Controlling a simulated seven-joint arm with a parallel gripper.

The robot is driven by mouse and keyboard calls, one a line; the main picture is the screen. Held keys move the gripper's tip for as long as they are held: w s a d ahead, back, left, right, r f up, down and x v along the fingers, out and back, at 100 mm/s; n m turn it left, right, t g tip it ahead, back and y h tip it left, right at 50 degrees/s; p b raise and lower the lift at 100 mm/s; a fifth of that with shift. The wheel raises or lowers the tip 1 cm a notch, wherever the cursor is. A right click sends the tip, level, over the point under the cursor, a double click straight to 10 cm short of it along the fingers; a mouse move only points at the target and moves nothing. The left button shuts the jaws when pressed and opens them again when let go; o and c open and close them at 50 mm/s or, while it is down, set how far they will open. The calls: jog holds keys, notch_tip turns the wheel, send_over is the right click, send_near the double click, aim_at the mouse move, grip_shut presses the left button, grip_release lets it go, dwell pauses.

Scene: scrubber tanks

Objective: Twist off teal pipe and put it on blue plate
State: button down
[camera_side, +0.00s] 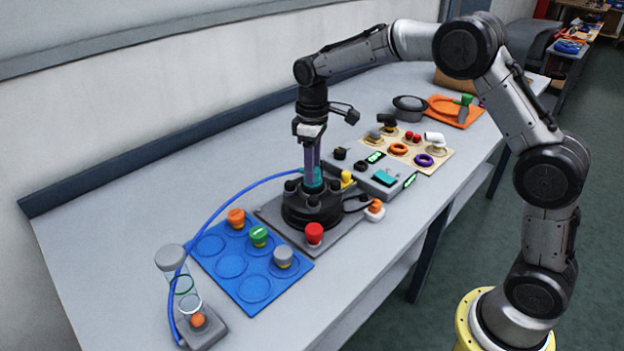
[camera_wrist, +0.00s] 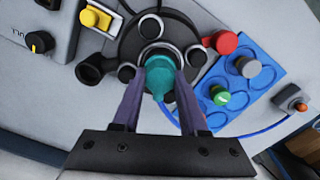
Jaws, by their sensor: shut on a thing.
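The teal pipe (camera_wrist: 160,76) stands upright in the middle of the black round tank base (camera_side: 311,206). My gripper (camera_side: 312,180) points down from above with its purple fingers shut on the teal pipe, one on each side, as the wrist view (camera_wrist: 157,88) shows. In the side view only a little teal shows between the fingertips. The blue plate (camera_side: 207,248) lies to the left of the base, with round recesses. An orange-topped (camera_side: 236,217), a green-topped (camera_side: 258,235) and a grey-topped piece (camera_side: 283,255) stand on it; several recesses are empty.
A red knob (camera_side: 314,233) stands at the base's front. A control box (camera_side: 382,178) and a beige board (camera_side: 405,150) with parts lie behind to the right.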

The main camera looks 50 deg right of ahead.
jog(key=shift+r, duration=1.05)
dwell(0.6)
jog(key=shift+r, duration=2.5)
jog(key=s+a+n, duration=0.2)
jog(key=a, duration=0.7)
jog(key=s+a+n, duration=0.2)
jog(key=a, duration=0.7)
jog(key=shift+w+a+f, duration=1)
jog(key=shift+w+f, duration=1.15)
jog(key=shift+f, duration=0.05)
jog(key=shift+w+a+f, duration=1.05)
jog(key=shift+w+f, duration=1.1)
jog(key=shift+f, duration=0.05)
jog(key=shift+w+a+f, duration=1)
jog(key=shift+w+f, duration=1.15)
jog(key=shift+f, duration=0.05)
